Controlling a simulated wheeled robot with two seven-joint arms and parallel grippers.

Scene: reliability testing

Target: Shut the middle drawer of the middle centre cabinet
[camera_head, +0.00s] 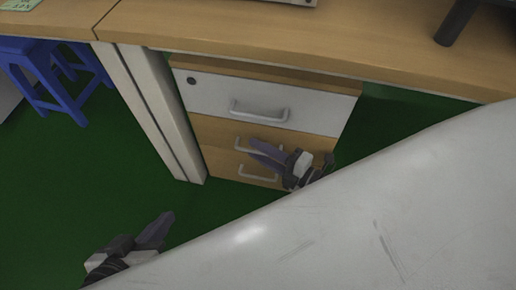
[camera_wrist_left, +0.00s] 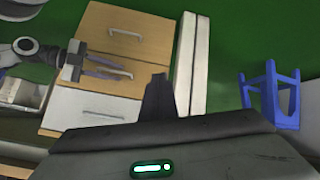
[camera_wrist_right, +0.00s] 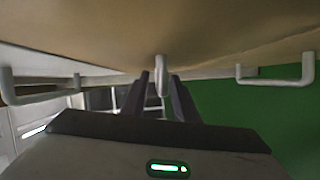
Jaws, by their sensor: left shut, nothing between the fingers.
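The middle centre cabinet stands under the desk, with a white top drawer (camera_head: 235,97) and two wooden drawers below. The middle drawer (camera_head: 212,132) is wooden with a pale bar handle; its face looks about level with its neighbours, and I see no clear gap. My right gripper (camera_head: 255,153) is at its front, fingers apart. In the right wrist view the middle handle (camera_wrist_right: 159,72) shows edge-on between the fingertips (camera_wrist_right: 160,85); contact cannot be told. My left gripper (camera_head: 168,220) is shut and empty, low in front and left of the cabinet.
The wooden desk top (camera_head: 300,50) overhangs the cabinet. A pale desk leg (camera_head: 150,105) stands close on its left. A blue stool (camera_head: 50,75) is further left. Green floor (camera_head: 90,170) is open between them.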

